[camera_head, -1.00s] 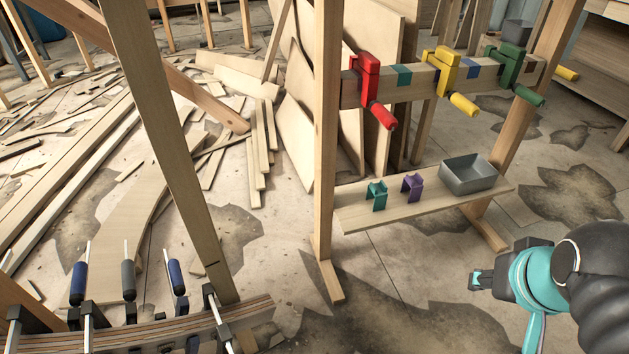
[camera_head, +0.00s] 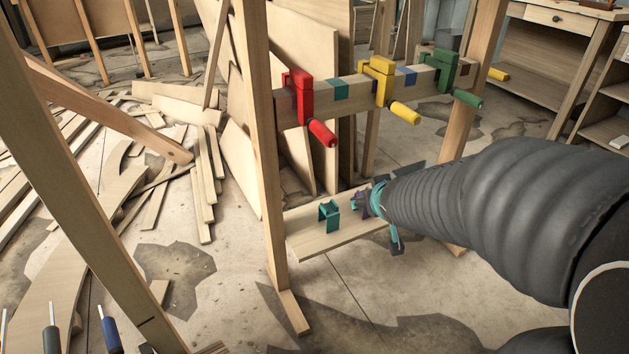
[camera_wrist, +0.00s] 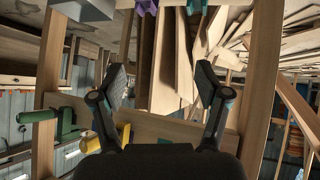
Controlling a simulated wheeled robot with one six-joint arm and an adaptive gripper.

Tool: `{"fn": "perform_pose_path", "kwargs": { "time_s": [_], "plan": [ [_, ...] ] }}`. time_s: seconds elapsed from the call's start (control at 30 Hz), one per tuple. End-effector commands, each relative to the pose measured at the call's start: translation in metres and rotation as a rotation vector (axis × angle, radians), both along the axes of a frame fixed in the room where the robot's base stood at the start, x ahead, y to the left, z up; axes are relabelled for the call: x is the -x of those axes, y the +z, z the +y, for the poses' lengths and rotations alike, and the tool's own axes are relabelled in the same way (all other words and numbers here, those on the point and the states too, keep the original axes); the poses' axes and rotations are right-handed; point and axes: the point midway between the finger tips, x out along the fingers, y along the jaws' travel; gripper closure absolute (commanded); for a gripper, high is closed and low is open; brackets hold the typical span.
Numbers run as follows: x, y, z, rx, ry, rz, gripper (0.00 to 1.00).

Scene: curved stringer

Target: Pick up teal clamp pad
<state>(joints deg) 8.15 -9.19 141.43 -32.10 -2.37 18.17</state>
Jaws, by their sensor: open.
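The teal clamp pad (camera_head: 329,214) stands on the lower wooden shelf (camera_head: 325,243) of the rack, near its left end. A bit of the teal clamp pad (camera_wrist: 196,6) also shows at the top edge of the wrist view. My gripper (camera_wrist: 161,72) is open and empty, its two fingers wide apart. In the head view my arm reaches in from the right and its end overlaps the shelf area, right of the teal pad. The purple clamp pad (camera_head: 361,201) is beside the teal one, partly hidden by my gripper; it also shows in the wrist view (camera_wrist: 145,6).
Red (camera_head: 304,95), yellow (camera_head: 382,80) and green (camera_head: 446,70) clamps sit on the beam above the shelf. A wooden post (camera_head: 257,130) stands left of the shelf. The grey tray (camera_wrist: 86,9) shows in the wrist view; my arm hides it in the head view.

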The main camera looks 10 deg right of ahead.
Motion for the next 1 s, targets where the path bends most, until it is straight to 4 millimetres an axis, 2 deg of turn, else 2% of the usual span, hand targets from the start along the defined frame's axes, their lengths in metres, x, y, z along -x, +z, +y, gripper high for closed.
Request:
{"fn": "perform_pose_path", "kwargs": {
  "time_s": [0.03, 0.2, 0.4, 0.57, 0.77, 1.0],
  "plan": [
    [-0.015, -0.02, -0.006, 0.014, 0.016, -0.021, 0.25],
    [-0.053, -0.067, -0.003, -0.025, 0.117, -0.116, 0.25],
    [-0.075, -0.116, 0.008, -0.123, 0.228, -0.212, 0.25],
    [-0.08, -0.137, 0.017, -0.191, 0.283, -0.263, 0.25],
    [-0.088, -0.147, 0.023, -0.224, 0.306, -0.287, 0.25],
    [-0.124, -0.163, 0.036, -0.224, 0.309, -0.287, 0.25]
  ]
}}
